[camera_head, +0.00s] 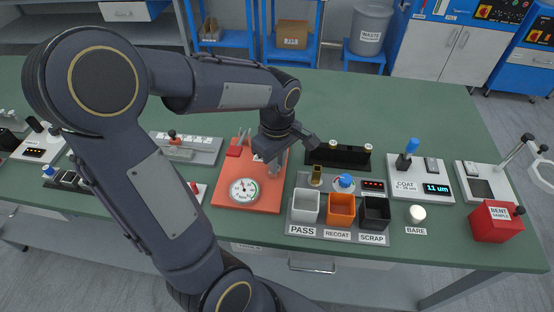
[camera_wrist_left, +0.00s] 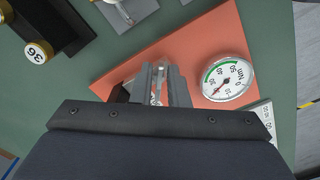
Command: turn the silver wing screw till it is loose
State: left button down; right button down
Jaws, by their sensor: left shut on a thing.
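My left gripper (camera_head: 273,167) reaches down over the orange-red plate (camera_head: 225,198) from above. In the left wrist view the two grey fingers (camera_wrist_left: 159,80) are close together over the plate (camera_wrist_left: 195,45). They are shut on a small pale, silvery piece (camera_wrist_left: 158,88), the silver wing screw, which is mostly hidden between them. In the head view the gripper hides the screw. A round white gauge (camera_head: 243,191) sits on the same plate beside the fingers. It also shows in the left wrist view (camera_wrist_left: 225,78), marked Nm with a green arc. My right gripper is in neither view.
Right of the plate stand a PASS bin (camera_head: 305,207), an orange RECOAT bin (camera_head: 341,209) and a black SCRAP bin (camera_head: 375,213). A black rack (camera_head: 338,156) lies behind them. A grey fixture (camera_head: 195,150) stands to the left. The back of the green table (camera_head: 400,105) is clear.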

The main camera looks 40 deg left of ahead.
pick_arm(q)
jog(key=c, duration=1.6)
grip_release()
notch_tip(320, 180, up, 8)
jog(key=shift+f+p, duration=0.1)
jog(key=shift+p, duration=0.5)
jog(key=shift+s+f, duration=0.1)
